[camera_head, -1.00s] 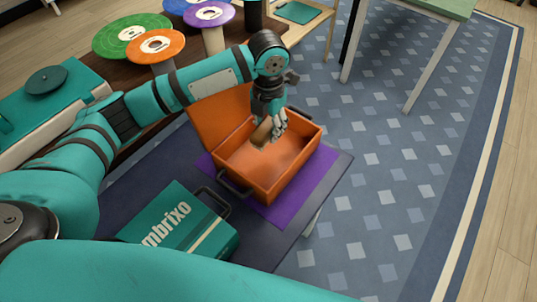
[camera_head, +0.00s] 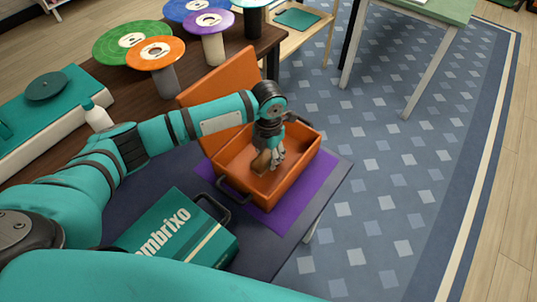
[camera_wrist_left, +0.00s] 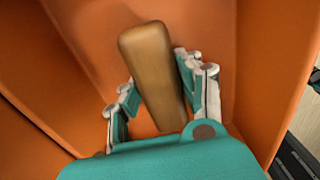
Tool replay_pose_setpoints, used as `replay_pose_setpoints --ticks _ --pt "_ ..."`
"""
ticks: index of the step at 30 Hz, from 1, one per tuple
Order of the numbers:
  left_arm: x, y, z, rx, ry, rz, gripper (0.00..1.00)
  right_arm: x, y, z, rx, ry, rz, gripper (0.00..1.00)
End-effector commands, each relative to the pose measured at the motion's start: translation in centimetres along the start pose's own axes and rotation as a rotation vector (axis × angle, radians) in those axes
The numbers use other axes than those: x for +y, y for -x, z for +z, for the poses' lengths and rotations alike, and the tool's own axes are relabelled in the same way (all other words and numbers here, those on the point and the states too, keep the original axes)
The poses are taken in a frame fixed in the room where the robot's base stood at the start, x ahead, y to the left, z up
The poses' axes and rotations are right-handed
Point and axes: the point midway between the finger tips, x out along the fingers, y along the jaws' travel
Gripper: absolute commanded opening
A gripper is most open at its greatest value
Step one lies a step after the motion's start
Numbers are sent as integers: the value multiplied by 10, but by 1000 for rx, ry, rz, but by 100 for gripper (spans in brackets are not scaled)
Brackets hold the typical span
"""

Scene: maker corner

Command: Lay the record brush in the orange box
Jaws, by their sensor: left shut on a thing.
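The orange box (camera_head: 305,165) stands open on a purple mat (camera_head: 272,217), its lid tipped back on the far left side. My left gripper (camera_head: 266,163) reaches down inside the box and is shut on the record brush (camera_head: 260,161), a brown wooden piece. In the left wrist view the brush (camera_wrist_left: 152,68) stands out between the two fingers (camera_wrist_left: 160,95), with orange box walls around it. Whether the brush touches the box floor cannot be told. My right gripper is not in view.
A teal case (camera_head: 178,228) lettered "mbrixo" lies just left of the box on the dark table. Several coloured discs on stands, such as the orange one (camera_head: 155,53), are behind. Patterned rug lies to the right.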

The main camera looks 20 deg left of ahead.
Motion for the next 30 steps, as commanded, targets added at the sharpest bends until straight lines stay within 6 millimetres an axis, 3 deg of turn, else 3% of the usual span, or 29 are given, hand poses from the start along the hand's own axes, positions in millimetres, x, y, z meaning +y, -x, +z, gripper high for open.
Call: replay_pose_setpoints --ticks 6,7,12,23,30 --pt "0 -3 0 0 1 0 3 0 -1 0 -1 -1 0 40" --pt "0 -3 0 0 1 0 37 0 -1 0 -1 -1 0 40" --pt "0 -3 0 0 1 0 59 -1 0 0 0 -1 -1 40" --pt "0 4 0 -2 1 0 59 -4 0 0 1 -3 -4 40" --pt "1 48 2 -6 0 0 59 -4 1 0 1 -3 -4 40"
